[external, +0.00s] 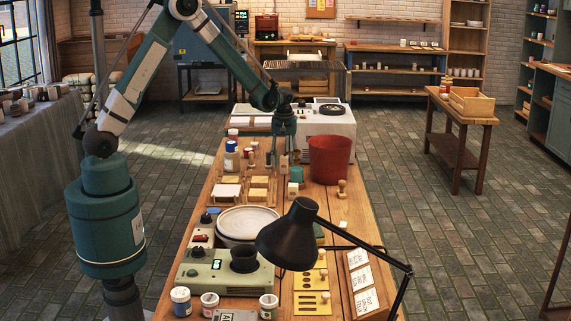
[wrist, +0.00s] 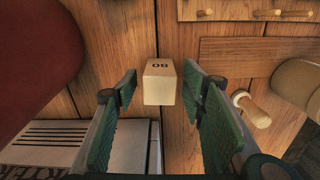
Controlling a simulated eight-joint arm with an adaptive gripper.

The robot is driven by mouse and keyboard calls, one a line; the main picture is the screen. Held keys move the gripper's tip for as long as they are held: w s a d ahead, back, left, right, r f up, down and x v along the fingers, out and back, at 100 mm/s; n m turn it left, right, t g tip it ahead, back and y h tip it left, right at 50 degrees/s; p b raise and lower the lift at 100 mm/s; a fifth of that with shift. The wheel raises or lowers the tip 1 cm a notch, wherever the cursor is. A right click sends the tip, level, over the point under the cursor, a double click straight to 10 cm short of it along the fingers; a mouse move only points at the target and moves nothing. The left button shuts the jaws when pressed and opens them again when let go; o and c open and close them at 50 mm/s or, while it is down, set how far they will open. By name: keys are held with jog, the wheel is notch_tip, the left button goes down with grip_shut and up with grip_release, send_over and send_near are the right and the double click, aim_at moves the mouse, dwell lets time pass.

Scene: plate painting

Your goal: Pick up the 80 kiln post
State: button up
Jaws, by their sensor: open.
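The 80 kiln post is a small cream block (wrist: 158,82), standing on the wooden table, with dark digits on its top that read upside down in the wrist view. My gripper (wrist: 160,82) is open, with a green-padded finger on each side of the post and a visible gap at both sides. In the external view my gripper (external: 284,146) points down over the far half of the table. A pale block (external: 284,162) shows just below it and appears to be the post; its digits are too small to read there.
A red bucket (external: 330,160) stands close to the right of my gripper; it fills the left of the wrist view (wrist: 40,60). A wooden-handled stamp (wrist: 252,108) lies right of the post. A white slotted machine (wrist: 60,140) is at the bottom. A black lamp (external: 300,235) stands nearer.

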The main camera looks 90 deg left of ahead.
jog(key=shift+f, duration=0.3)
jog(key=shift+c, duration=0.5)
jog(key=c, duration=1)
